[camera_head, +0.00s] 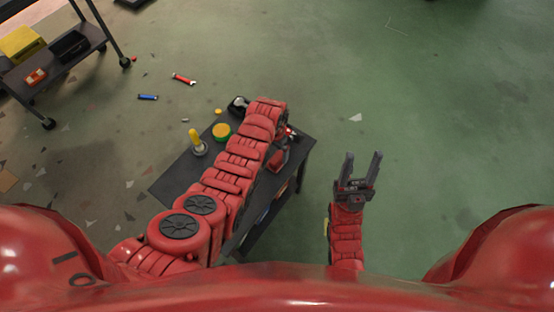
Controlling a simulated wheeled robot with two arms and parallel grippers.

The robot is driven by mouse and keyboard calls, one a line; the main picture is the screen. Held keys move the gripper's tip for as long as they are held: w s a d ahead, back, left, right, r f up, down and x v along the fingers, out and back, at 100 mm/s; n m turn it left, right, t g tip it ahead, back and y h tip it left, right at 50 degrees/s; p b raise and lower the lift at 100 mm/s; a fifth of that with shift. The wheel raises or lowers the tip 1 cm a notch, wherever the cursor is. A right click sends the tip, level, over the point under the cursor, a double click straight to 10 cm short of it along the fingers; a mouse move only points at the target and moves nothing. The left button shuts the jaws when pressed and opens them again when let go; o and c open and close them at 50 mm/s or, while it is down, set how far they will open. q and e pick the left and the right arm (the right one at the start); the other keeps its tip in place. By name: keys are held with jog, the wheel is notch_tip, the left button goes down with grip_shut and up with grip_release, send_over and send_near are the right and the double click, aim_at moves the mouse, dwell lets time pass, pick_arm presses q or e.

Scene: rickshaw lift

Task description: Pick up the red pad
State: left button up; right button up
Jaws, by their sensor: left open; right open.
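My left arm reaches over the dark table (172,182) and bends down at its far end. My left gripper (290,132) is mostly hidden by that arm, near the table's far right corner; it is open. A red piece (279,158) shows beside the arm over the table's right side; I cannot tell whether it is the red pad or part of my arm. My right gripper (361,166) is open and empty, its two dark fingers apart, over bare floor right of the table.
A red tool (184,79) and a blue tool (148,97) lie on the floor. A wheeled cart (62,66) stands upper left.

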aim_at(277, 157)
pick_arm(q)
jog(key=shift+d+f, duration=0.25)
jog(key=shift+f, duration=0.5)
jog(key=shift+w+d+f+b, duration=0.1)
jog(key=shift+d+f+b, duration=0.15)
jog(key=shift+f+b, duration=0.6)
notch_tip(277, 157, down, 2)
jog(key=shift+f+b, duration=0.1)
jog(key=shift+b, duration=0.95)
jog(key=shift+c, duration=0.2)
jog(key=c, duration=1.4)
jog(key=shift+r, duration=0.2)
